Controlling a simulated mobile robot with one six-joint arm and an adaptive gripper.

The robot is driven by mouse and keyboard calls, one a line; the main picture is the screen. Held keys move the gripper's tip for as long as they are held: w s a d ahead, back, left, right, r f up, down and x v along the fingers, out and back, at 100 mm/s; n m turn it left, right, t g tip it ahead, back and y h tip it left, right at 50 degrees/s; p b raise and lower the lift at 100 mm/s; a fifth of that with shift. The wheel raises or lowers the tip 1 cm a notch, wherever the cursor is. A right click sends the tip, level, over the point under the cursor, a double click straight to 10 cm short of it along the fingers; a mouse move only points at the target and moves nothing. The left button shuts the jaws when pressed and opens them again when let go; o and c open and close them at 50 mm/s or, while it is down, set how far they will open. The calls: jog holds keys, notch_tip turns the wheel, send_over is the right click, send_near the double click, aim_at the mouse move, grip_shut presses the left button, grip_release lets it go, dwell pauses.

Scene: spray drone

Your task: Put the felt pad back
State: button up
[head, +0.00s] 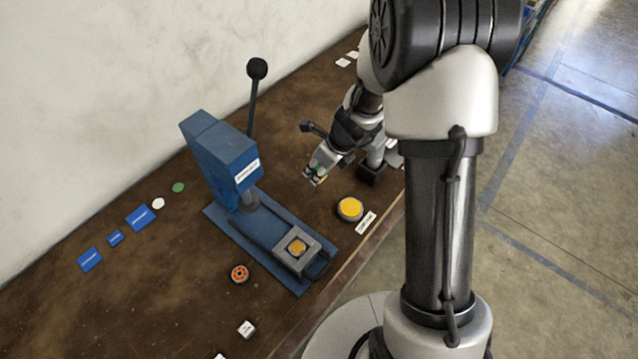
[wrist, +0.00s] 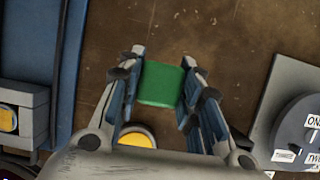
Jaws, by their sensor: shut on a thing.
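My gripper (head: 316,176) is above the brown table, to the right of the blue press. In the wrist view its two fingers (wrist: 162,85) are shut on a green piece (wrist: 161,84), held between the fingertips. The green piece has a smooth, block-like or short round outline; the frames do not settle whether it is the felt pad. A thin green disc (head: 178,187) lies on the table at the left, beside a white disc (head: 158,203). A round dish with a yellow top (head: 350,208) stands below and right of my gripper, also in the wrist view (wrist: 137,137).
The blue press (head: 222,155) has an upright black-knobbed lever and a grey square block (head: 310,262) with a yellow-orange centre. An orange-and-black round part (head: 239,273) lies in front. A labelled dial (wrist: 300,130) is right in the wrist view. Blue cards (head: 140,217) lie left.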

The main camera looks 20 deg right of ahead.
jog(key=shift+f+b, duration=1.55)
jog(key=shift+f, duration=0.8)
jog(key=o, duration=0.9)
jog(key=shift+o, duration=0.2)
jog(key=shift+r, duration=0.15)
